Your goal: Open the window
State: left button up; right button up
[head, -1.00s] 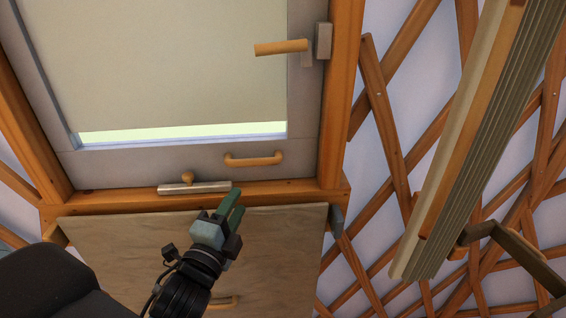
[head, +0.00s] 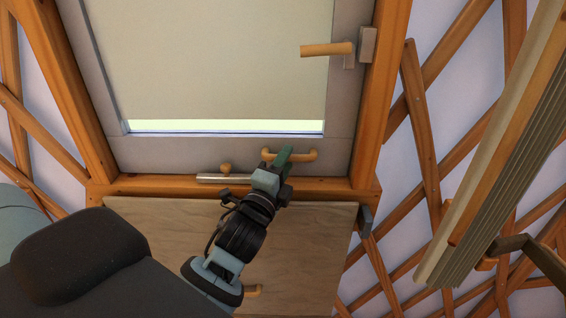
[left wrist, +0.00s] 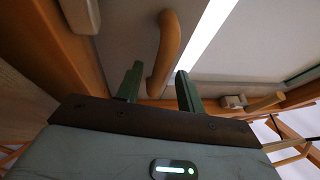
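The window (head: 240,150) has a grey frame with a cream blind over most of the pane. A tan bar handle (head: 310,155) is on its lower rail; it also shows in the left wrist view (left wrist: 168,42). A tan lever (head: 325,49) on a grey mount points left on the right stile. A silver bolt with a tan knob (head: 224,178) lies along the bottom edge. My left gripper (head: 284,156) is at the bar handle. In the left wrist view its green fingers (left wrist: 158,75) are apart, with the handle's near end between them. Contact is unclear. My right gripper is not in view.
A wooden panel (head: 320,235) with a tan handle (head: 254,291) is below the window. A tall ribbed panel (head: 495,160) stands at the right with a dark bracket (head: 530,255). Wooden lattice (head: 425,130) covers the wall around the window.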

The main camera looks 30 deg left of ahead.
pick_arm(q)
jog(key=shift+w, duration=0.2)
grip_shut()
dwell(0.3)
